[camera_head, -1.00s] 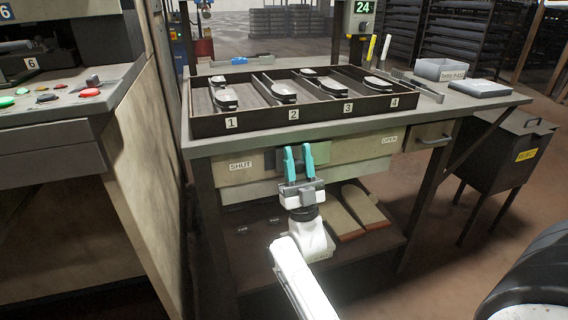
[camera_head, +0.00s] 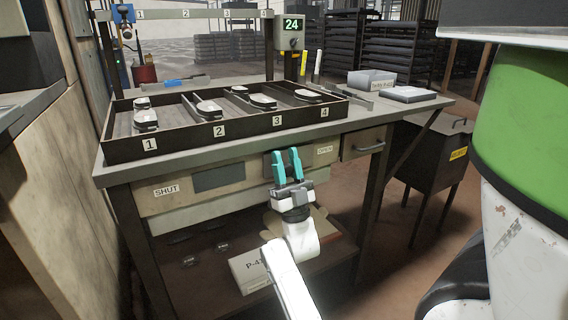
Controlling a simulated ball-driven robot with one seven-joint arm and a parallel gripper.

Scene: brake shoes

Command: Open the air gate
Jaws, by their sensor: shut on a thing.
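The air gate (camera_head: 160,202) is a pale panel under the front of the bench, with a SHUT label (camera_head: 165,190) at its left and an OPEN label (camera_head: 324,150) at its right. A dark rectangular opening (camera_head: 218,178) shows between them. My gripper (camera_head: 286,165), with teal fingers, is at the panel's right part, just left of the OPEN label. It is shut on the gate's handle, which the fingers hide.
A divided tray (camera_head: 222,139) numbered 1 to 4 holds several brake shoes on the bench (camera_head: 100,168). A drawer (camera_head: 362,143) is right of the panel. A dark bin (camera_head: 425,175) stands further right. A box (camera_head: 250,272) lies on the lower shelf.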

